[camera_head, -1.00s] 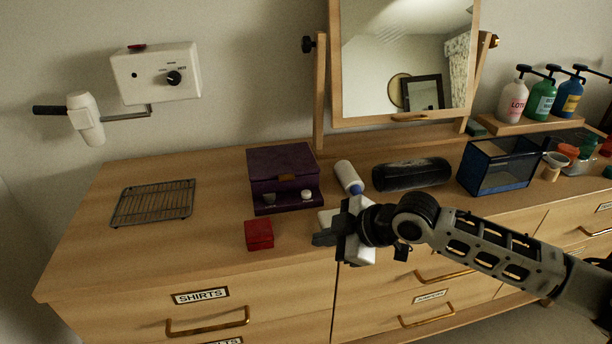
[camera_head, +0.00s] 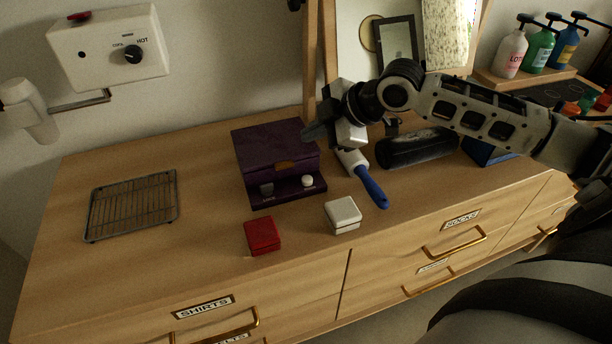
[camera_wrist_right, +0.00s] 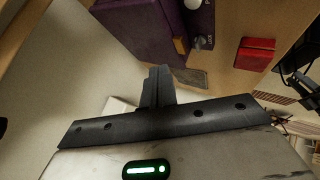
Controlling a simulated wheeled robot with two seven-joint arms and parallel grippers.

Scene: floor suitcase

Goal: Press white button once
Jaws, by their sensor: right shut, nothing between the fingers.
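A purple box (camera_head: 275,152) stands on the dresser. Its front ledge carries a white button (camera_head: 307,181) on the right and a dark grey button (camera_head: 266,189) on the left. In the right wrist view, the white button (camera_wrist_right: 193,5) is at the top edge, partly cut off, with the grey button (camera_wrist_right: 200,43) below it. My right gripper (camera_head: 312,133) is shut and empty, at the upper right of the purple box, apart from the white button. Its closed fingers (camera_wrist_right: 160,78) point toward the box side. My left gripper is not in view.
A red box (camera_head: 262,236) and a white box (camera_head: 342,214) sit in front of the ledge. A blue-handled brush (camera_head: 371,187) and black case (camera_head: 420,148) lie to the right. A wire rack (camera_head: 131,205) lies left; the dresser top between is clear.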

